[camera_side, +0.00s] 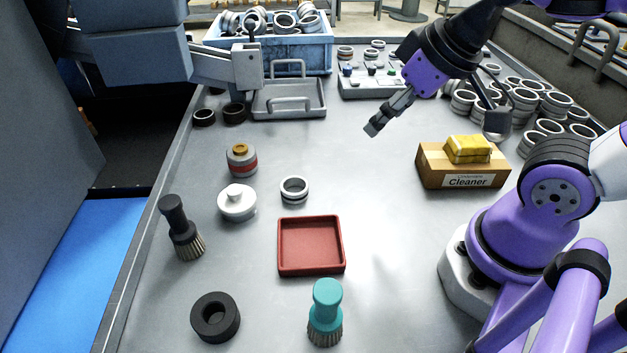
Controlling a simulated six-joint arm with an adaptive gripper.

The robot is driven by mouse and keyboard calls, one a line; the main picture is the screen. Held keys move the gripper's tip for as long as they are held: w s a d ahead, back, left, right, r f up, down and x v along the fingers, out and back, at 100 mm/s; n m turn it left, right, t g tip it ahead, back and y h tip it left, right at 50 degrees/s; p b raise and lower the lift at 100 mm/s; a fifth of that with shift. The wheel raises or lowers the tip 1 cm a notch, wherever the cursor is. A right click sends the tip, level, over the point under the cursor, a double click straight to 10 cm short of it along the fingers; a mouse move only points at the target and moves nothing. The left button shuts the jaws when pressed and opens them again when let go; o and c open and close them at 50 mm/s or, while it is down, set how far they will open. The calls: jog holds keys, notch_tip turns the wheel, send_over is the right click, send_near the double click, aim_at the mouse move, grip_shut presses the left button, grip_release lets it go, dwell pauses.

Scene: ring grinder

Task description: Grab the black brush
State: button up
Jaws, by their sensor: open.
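The black brush (180,228) stands on the grey table at the left, near the table's left edge. It has a dark handle on top and pale brown bristles at the bottom. My gripper (432,118) is in the air at the upper right, above the far part of the table. It is open and empty. It is well apart from the black brush, far to its right and farther back.
A teal brush (325,312), black ring (215,317), red tray (311,246), white lidded pot (237,202), red-banded jar (242,160) and metal ring (294,189) stand around. A Cleaner box (462,165) is at right. The table's middle right is clear.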

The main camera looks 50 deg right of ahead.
jog(key=w+a+f+t, duration=0.3)
jog(key=w+a+f, duration=0.2)
jog(key=w+a, duration=0.35)
jog(key=n+t+y, duration=0.3)
jog(key=n+y, duration=0.2)
jog(key=y, duration=0.1)
send_near(180, 211)
jog(key=w, duration=0.1)
jog(key=x, duration=1)
jog(key=shift+w+a+f, duration=0.15)
jog(key=shift+a+f, duration=0.1)
jog(key=shift+f, duration=0.1)
grip_shut()
